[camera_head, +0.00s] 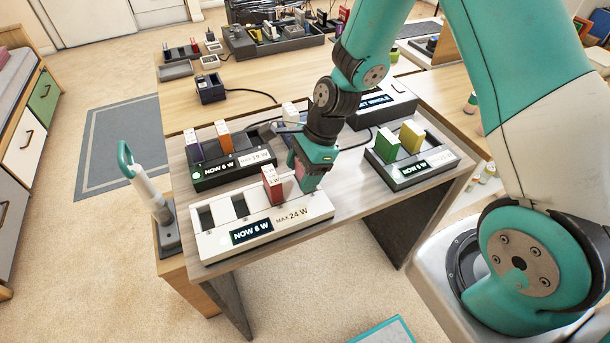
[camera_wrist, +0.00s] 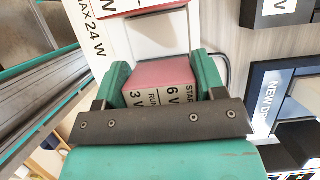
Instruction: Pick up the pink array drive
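The pink array drive (camera_wrist: 160,75) is between the two teal fingers of my gripper (camera_wrist: 163,80) in the wrist view. Its labelled end reads START 6 W, RUN 3 W. The fingers appear to press on both sides, with no clear gap. In the head view my gripper (camera_head: 312,182) is at the right end of the white dock (camera_head: 262,228), and only a sliver of the pink drive (camera_head: 299,168) shows. Its lower end is hidden, so I cannot tell whether it sits in the dock. A red drive (camera_head: 271,187) stands in the dock to its left.
The white dock's display reads NOW 6 W, MAX 24 W. A black dock (camera_head: 235,172) behind holds orange and purple drives. A dark dock (camera_head: 415,168) at right holds green and yellow drives. A labelled box (camera_head: 385,105) stands behind my gripper. A handled white device (camera_head: 145,190) stands left.

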